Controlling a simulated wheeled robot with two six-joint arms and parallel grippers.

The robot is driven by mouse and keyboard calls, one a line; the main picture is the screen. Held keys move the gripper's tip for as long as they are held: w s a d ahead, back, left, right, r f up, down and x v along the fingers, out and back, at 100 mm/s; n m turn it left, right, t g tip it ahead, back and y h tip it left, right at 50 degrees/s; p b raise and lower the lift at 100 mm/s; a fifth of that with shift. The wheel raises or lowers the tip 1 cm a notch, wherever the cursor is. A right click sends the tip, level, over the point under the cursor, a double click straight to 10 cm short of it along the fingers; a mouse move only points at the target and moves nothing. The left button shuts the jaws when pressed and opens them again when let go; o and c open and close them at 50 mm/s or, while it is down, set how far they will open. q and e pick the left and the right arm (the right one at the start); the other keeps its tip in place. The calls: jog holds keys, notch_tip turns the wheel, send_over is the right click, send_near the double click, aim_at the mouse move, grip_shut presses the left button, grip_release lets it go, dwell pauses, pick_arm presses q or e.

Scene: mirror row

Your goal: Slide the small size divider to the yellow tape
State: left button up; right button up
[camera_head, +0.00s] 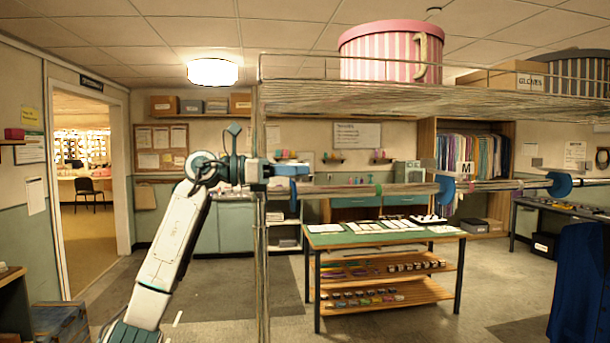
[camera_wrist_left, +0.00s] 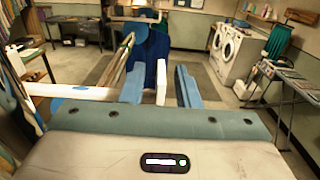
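A horizontal rail (camera_head: 400,189) crosses the head view to the right. Two blue dividers hang on it, a nearer one (camera_head: 445,188) and a farther one (camera_head: 560,184). A white card marked M (camera_head: 466,168) shows just above the rail; I cannot read a small size mark. A green band (camera_head: 378,190) is on the rail; I cannot make out yellow tape. My left gripper (camera_head: 290,171) is at the rail's left end, apart from both dividers. In the left wrist view its blue fingers (camera_wrist_left: 159,88) are spread, with a pale upright strip visible between them. My right gripper is out of view.
A wire shelf (camera_head: 430,97) with a pink striped box (camera_head: 390,52) runs above the rail. A green-topped table (camera_head: 385,233) stands behind and below. A dark blue garment (camera_head: 580,280) hangs at the right. Floor is open at the left.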

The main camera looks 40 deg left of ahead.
pick_arm(q)
jog(key=b+v, duration=0.2)
jog(key=v, duration=0.6)
jog(key=shift+a+b, duration=0.2)
jog(key=shift+b, duration=0.2)
jog(key=shift+s, duration=0.15)
